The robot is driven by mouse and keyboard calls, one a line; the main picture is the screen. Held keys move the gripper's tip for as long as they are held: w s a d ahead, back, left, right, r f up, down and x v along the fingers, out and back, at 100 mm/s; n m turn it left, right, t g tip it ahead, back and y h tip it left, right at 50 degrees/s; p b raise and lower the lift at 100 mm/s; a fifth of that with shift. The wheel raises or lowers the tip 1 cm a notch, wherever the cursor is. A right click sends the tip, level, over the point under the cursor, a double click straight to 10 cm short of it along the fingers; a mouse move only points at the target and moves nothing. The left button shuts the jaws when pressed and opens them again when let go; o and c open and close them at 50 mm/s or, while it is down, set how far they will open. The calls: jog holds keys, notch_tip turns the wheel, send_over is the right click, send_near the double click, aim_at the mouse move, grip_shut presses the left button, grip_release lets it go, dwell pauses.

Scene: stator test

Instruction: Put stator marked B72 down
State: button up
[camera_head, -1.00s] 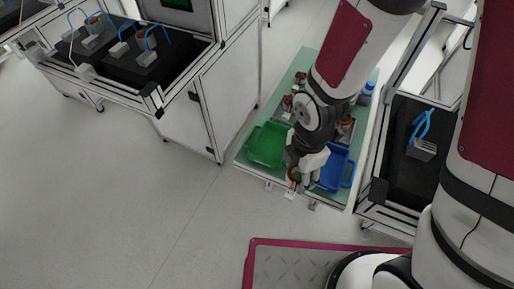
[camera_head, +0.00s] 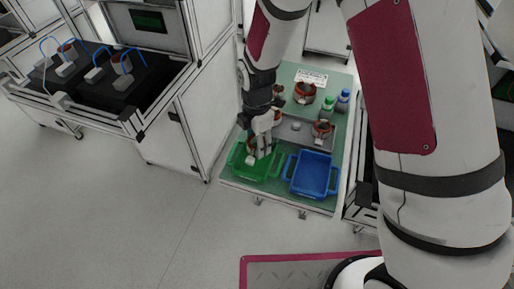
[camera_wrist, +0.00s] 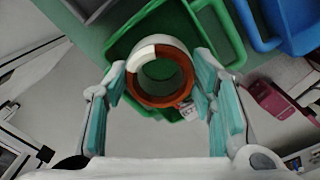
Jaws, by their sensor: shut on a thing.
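My gripper (camera_head: 261,153) is over the green bin (camera_head: 240,171) at the left front of the green-topped table. In the wrist view its two teal-padded fingers (camera_wrist: 160,90) are shut on a stator (camera_wrist: 175,94), a ring with copper-brown windings and a white section. The green bin (camera_wrist: 232,40) lies behind and below the stator in that view. In the head view the fingers mostly hide the stator. A small white label shows beside the ring, but I cannot read B72 on it. I cannot tell whether the stator touches the bin.
A blue bin (camera_head: 313,175) stands right of the green one. Behind them is a grey tray (camera_head: 290,133) with a stator (camera_head: 322,129). Another stator (camera_head: 304,92) stands farther back, near green (camera_head: 327,103) and blue (camera_head: 343,100) bottles. A white machine cabinet borders the table's left.

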jog(key=shift+s+f+p, duration=0.2)
jog(key=shift+f+p, duration=0.1)
jog(key=shift+f, duration=1.3)
jog(key=shift+f, duration=0.15)
jog(key=o, duration=1.3)
jog(key=shift+d, duration=0.1)
notch_tip(320, 180, up, 12)
jog(key=shift+r+b, duration=0.25)
jog(key=shift+b, duration=0.3)
